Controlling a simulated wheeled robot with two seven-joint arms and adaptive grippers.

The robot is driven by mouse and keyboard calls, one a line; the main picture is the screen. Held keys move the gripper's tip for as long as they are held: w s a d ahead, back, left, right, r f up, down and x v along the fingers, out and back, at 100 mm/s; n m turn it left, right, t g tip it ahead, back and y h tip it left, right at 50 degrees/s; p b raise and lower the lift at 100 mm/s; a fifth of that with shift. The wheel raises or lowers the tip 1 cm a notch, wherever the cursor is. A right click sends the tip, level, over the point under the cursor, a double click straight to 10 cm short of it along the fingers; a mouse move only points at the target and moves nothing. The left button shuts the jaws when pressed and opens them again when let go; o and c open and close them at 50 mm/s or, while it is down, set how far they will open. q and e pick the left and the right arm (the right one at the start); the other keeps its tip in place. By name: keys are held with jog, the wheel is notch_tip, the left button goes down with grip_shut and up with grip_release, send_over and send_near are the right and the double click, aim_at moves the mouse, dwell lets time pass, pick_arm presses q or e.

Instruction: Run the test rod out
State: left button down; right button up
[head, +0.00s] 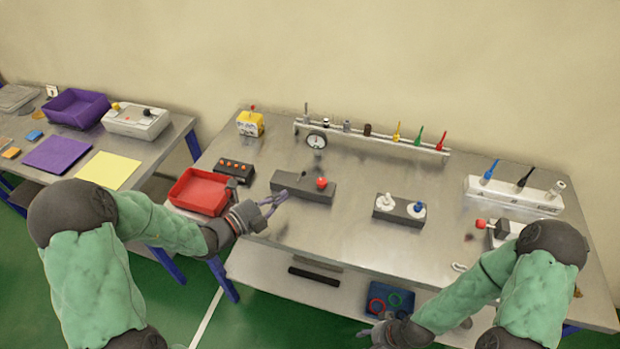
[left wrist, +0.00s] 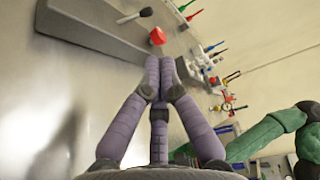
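A dark grey block (head: 290,187) lies on the bench, with a small lever (head: 302,176) and a red ball knob (head: 321,183) on it. In the left wrist view the block (left wrist: 95,32), its black-tipped lever (left wrist: 134,15) and the red knob (left wrist: 157,36) show beyond my fingertips. My left gripper (head: 281,199) is above the bench, in front of the block and apart from it. Its fingertips come together in the left wrist view (left wrist: 162,62), with nothing seen between them. My right gripper (head: 372,330) is low by the bench's front edge, partly hidden. I cannot tell which part is the test rod.
A red tray (head: 198,193) and a black button box (head: 234,170) are at the left. A rail with a gauge (head: 316,141) stands at the back. A red-knobbed device (head: 500,231) is near my right arm.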

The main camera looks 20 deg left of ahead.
aim_at(301, 177)
pick_arm(q)
jog(key=shift+w+d+f, duration=0.1)
jog(key=shift+w+d, duration=0.1)
jog(key=shift+w, duration=0.1)
jog(key=b+x, duration=0.2)
jog(key=x, duration=0.5)
jog(key=shift+w+d+f, duration=0.15)
jog(key=shift+w, duration=0.05)
jog(key=shift+b+x, duration=0.4)
jog(key=shift+x, duration=0.5)
jog(key=shift+r+p, duration=0.25)
jog(key=shift+p, duration=0.15)
jog(key=shift+a+r+n+t+p, duration=0.2)
jog(key=shift+a+n+t+p, duration=0.15)
jog(key=shift+n+p, duration=0.45)
